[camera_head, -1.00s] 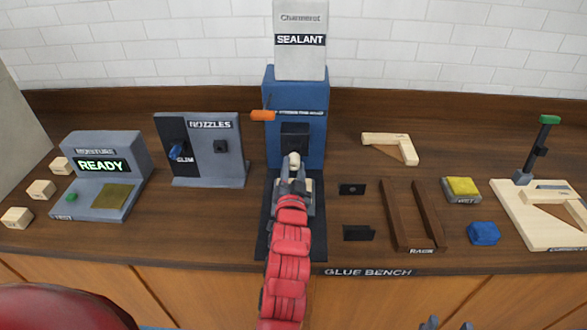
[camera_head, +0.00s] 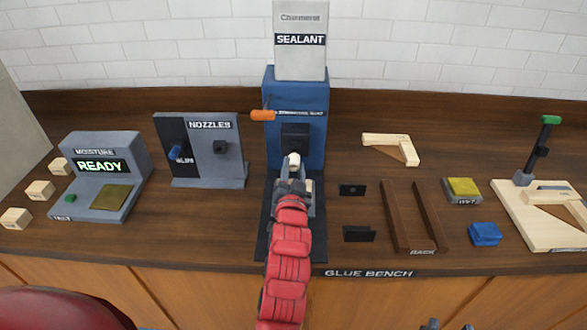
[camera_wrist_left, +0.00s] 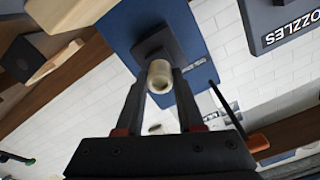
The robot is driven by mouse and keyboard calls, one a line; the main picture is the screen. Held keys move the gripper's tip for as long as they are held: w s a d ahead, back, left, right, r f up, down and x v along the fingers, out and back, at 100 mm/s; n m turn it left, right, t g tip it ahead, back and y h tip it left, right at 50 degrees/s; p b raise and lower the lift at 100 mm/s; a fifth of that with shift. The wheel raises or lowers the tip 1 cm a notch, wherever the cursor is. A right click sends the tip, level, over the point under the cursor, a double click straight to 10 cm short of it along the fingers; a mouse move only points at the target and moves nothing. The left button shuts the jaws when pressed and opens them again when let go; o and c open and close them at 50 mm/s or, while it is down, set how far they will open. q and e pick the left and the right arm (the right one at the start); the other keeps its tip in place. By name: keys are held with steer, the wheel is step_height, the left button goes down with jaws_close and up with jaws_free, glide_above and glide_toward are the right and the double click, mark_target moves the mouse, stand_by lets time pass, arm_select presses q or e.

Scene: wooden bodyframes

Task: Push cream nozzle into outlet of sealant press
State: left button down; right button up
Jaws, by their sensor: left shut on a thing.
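The sealant press (camera_head: 296,95) stands at the back middle, blue with a pale cartridge on top and a dark outlet block (camera_head: 295,138) on its front. My left gripper (camera_head: 292,183) is in front of the outlet, shut on the cream nozzle (camera_head: 294,160). In the left wrist view the nozzle (camera_wrist_left: 160,76) sits between the two fingertips, its far end at the dark outlet block (camera_wrist_left: 157,42). I cannot tell how deep it sits in the outlet.
The nozzle stand (camera_head: 212,165) with a blue and a black nozzle is left of the press. An orange handle (camera_head: 263,115) sticks out at the press's left. A wooden rack (camera_head: 396,215) and small black brackets (camera_head: 358,233) are to the right. A moisture station (camera_head: 105,165) is far left.

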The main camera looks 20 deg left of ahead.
arm_select(q)
steer(key=shift+b+x, duration=0.4)
steer(key=shift+x, duration=0.85)
steer(key=shift+c, duration=2.2)
jaws_free()
steer(key=p+v, duration=0.6)
steer(key=v, duration=1.1)
steer(key=shift+s+p, duration=0.2)
steer(key=shift+p, duration=0.1)
steer(key=shift+w+d+r, duration=0.1)
